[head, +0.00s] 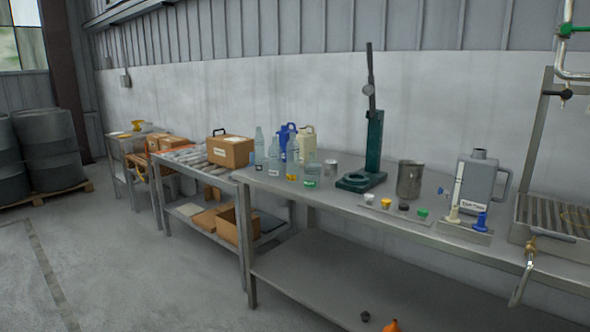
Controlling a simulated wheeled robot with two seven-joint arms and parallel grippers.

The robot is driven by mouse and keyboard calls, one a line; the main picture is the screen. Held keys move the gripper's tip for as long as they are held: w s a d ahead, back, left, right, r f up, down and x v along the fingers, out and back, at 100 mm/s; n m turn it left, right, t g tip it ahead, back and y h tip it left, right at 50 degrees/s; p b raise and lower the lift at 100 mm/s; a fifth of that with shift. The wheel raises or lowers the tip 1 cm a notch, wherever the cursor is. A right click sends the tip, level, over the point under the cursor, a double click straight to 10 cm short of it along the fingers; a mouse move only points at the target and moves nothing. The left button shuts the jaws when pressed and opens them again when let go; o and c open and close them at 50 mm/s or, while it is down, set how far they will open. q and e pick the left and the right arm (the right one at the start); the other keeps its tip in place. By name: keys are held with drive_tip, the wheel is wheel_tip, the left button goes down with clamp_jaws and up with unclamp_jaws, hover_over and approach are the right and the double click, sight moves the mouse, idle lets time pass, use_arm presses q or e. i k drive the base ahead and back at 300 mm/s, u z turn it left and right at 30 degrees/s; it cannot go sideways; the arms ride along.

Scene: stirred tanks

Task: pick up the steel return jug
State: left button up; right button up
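A steel jug (410,179), a plain metal cylinder with an open top, stands upright on the metal table (340,196) right of centre. Nothing is touching it. A larger grey jug (484,175) with a short neck and a side handle stands to its right; a white label near its base is too small to read. I cannot tell for certain which one is the return jug; the first looks like bare steel. Neither of my grippers is in view.
A green press stand (374,150) rises left of the steel jug. Small coloured caps (386,203) sit in front of it, and a holder with blue and cream pieces (463,229) fronts the grey jug. Bottles (292,160) stand left; a drain rack (560,212) stands right.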

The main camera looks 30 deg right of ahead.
sight(411, 172)
drive_tip(key=u, duration=0.15)
drive_tip(key=i, duration=1.8)
drive_tip(key=z, duration=1.5)
drive_tip(key=i, duration=0.85)
drive_tip(key=z, duration=0.9)
